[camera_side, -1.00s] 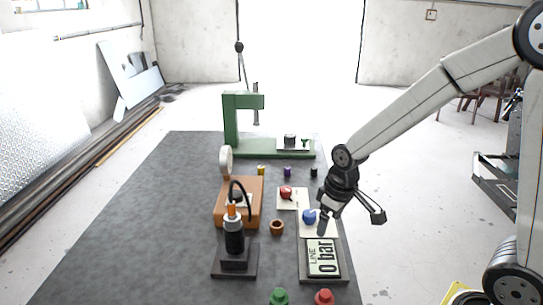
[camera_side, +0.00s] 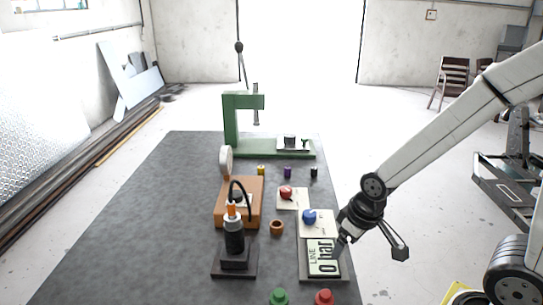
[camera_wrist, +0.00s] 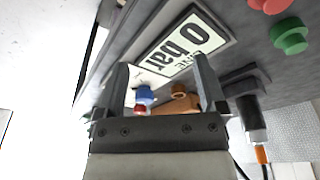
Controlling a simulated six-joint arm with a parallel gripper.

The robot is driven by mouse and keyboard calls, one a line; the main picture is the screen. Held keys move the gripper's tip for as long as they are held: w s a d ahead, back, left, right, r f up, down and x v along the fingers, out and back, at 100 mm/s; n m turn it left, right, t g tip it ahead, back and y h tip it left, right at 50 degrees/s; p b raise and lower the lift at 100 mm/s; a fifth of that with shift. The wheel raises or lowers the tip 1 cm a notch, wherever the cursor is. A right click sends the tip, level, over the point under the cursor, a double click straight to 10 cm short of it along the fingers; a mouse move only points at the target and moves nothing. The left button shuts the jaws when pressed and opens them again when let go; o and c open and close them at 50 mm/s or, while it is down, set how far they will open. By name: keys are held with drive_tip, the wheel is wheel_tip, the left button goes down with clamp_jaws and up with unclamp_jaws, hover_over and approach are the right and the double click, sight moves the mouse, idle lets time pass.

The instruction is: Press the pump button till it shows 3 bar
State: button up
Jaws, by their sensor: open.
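A display panel (camera_side: 322,258) with a pale screen reads "LINE 0 bar" at the table's right edge; it shows upside down in the wrist view (camera_wrist: 185,45). A green button (camera_side: 279,297) and a red button (camera_side: 324,297) stand at the front edge, partly cut off; the green one (camera_wrist: 290,36) and the red one (camera_wrist: 270,4) also show at upper right in the wrist view. No label tells which is the pump button. My gripper (camera_side: 342,246) is open and empty over the panel's right side, behind both buttons. Its fingers (camera_wrist: 160,72) are wide apart in the wrist view.
A blue knob (camera_side: 309,216) and a red knob (camera_side: 286,192) sit on pale plates behind the panel. A green press (camera_side: 231,125) stands at the back.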

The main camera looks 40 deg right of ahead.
clamp_jaws()
idle(1.6)
